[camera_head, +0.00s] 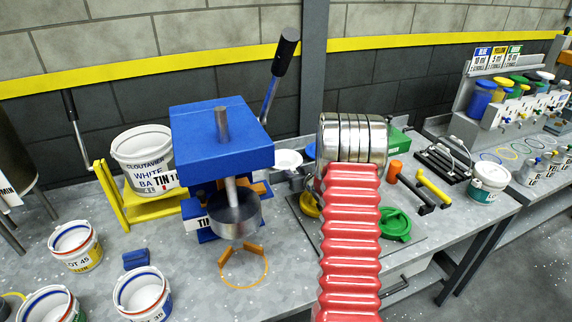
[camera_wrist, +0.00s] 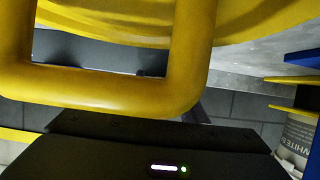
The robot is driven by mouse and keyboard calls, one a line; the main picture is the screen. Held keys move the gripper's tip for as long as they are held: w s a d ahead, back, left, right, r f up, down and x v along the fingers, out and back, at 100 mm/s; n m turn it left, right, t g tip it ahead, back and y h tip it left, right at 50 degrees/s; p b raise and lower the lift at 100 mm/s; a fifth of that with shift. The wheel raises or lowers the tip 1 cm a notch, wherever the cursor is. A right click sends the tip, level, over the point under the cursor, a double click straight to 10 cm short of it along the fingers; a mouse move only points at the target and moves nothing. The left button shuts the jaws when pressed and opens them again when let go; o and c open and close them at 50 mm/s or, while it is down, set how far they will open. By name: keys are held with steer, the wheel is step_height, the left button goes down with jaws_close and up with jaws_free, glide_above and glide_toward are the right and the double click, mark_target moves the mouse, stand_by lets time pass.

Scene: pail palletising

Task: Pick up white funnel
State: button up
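A small white round piece (camera_head: 288,160), which looks like the white funnel, sits on the bench behind the blue press, left of my arm. A yellow funnel (camera_head: 309,204) shows partly behind my red arm, and a green funnel (camera_head: 395,224) lies to the arm's right. In the wrist view a thick yellow loop (camera_wrist: 110,92) and a curved yellow surface fill the near field; this looks like the yellow funnel and its handle. The dark body of my gripper (camera_wrist: 165,150) shows below it. Its fingertips are hidden, so I cannot see whether it grips anything.
The blue press (camera_head: 222,140) with its raised black lever stands left of my arm. A white pail (camera_head: 145,158) sits on a yellow stand. Open tins (camera_head: 75,246) stand front left. Hammers and a black rack (camera_head: 445,168) lie right, near a small pail (camera_head: 489,182).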

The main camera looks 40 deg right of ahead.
steer(key=shift+c, duration=0.6)
jaws_close()
steer(key=shift+r, duration=0.1)
step_height(320, 180, up, 10)
steer(key=shift+f, duration=0.1)
stand_by(0.3)
stand_by(0.5)
